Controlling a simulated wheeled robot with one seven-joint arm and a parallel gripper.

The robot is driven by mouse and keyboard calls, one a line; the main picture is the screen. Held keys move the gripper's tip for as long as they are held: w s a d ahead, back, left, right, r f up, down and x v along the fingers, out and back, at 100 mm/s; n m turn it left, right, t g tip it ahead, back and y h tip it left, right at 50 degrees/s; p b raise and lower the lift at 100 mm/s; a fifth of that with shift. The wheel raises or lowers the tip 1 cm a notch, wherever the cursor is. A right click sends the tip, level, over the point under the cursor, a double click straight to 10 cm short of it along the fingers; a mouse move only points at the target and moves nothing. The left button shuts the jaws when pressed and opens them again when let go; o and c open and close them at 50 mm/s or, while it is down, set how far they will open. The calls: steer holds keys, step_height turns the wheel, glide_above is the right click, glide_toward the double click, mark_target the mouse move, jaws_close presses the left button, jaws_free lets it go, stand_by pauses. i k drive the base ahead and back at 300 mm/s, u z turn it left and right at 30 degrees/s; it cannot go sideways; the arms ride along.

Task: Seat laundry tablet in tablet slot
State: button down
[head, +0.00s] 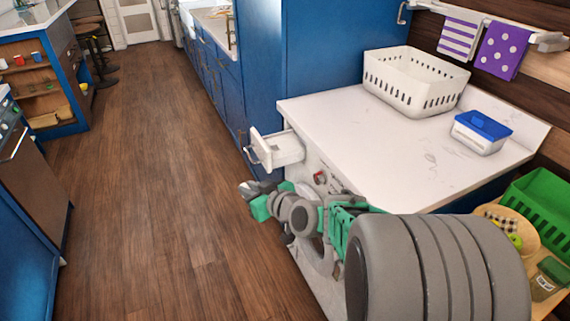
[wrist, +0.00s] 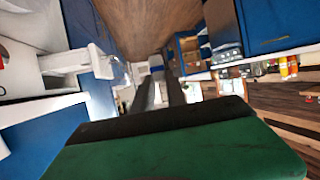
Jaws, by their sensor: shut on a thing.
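The white drawer (head: 277,150) of the washing machine (head: 338,181) is pulled out under the counter's left end. It also shows at the upper left of the wrist view (wrist: 66,60). The tablet slot inside it cannot be made out. My gripper (head: 246,188) is in front of the machine, below and slightly left of the drawer, apart from it. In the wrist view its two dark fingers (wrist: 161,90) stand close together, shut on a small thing.
On the white counter (head: 370,150) stand a white basket (head: 415,84) and a blue-lidded tub (head: 481,132). A green crate (head: 540,215) is at the lower right. The wooden floor (head: 150,180) to the left is clear.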

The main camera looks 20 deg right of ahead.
mark_target(276, 152)
steer(key=u, duration=0.7)
steer(key=i, duration=1.25)
steer(key=z, duration=0.7)
